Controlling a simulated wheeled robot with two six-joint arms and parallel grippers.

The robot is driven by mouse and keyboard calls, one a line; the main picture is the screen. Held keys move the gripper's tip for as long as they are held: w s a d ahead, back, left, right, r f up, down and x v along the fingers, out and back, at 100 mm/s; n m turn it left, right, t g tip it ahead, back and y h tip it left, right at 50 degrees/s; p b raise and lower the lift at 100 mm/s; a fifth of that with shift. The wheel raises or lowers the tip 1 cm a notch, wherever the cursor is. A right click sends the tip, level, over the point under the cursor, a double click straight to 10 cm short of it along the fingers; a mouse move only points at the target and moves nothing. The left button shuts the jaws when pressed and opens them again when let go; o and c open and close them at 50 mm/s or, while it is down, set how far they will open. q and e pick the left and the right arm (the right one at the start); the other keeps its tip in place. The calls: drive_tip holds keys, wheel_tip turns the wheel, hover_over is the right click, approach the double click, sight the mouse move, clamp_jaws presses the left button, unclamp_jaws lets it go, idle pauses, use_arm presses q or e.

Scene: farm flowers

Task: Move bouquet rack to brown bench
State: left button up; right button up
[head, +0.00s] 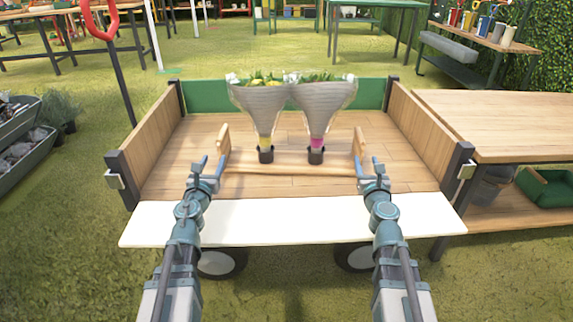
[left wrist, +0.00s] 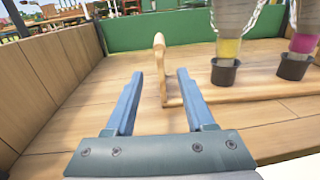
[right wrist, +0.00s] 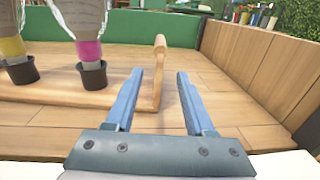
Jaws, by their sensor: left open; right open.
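The bouquet rack is a wooden board (head: 290,169) with an upright wooden handle at each end and two dark cups holding wrapped bouquets. It lies on the floor of a wooden cart (head: 180,185). My left gripper (head: 207,163) is open at the left handle (head: 223,141); in the left wrist view that handle (left wrist: 161,65) stands between and just beyond the open fingers. My right gripper (head: 371,165) is open at the right handle (head: 359,142); in the right wrist view that handle (right wrist: 158,70) stands between the fingers, nearer the left one. The brown bench (head: 510,120) stands right of the cart.
The cart has wooden side walls (head: 425,130), a green back wall (head: 200,95) and a white lowered front flap (head: 290,222). The bench top is clear; a bucket (head: 490,187) and a green item (head: 545,188) sit on its lower shelf.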

sight(223, 138)
use_arm(q)
drive_tip(key=shift+r, duration=0.1)
use_arm(e)
drive_tip(key=shift+r, duration=0.1)
use_arm(q)
drive_tip(key=w, duration=1.3)
drive_tip(key=shift+w+d, duration=0.25)
drive_tip(key=shift+w, duration=0.15)
use_arm(e)
drive_tip(key=w, duration=1.3)
drive_tip(key=shift+w+d, duration=0.2)
drive_tip(key=shift+w, duration=0.2)
use_arm(q)
clamp_jaws()
use_arm(e)
clamp_jaws()
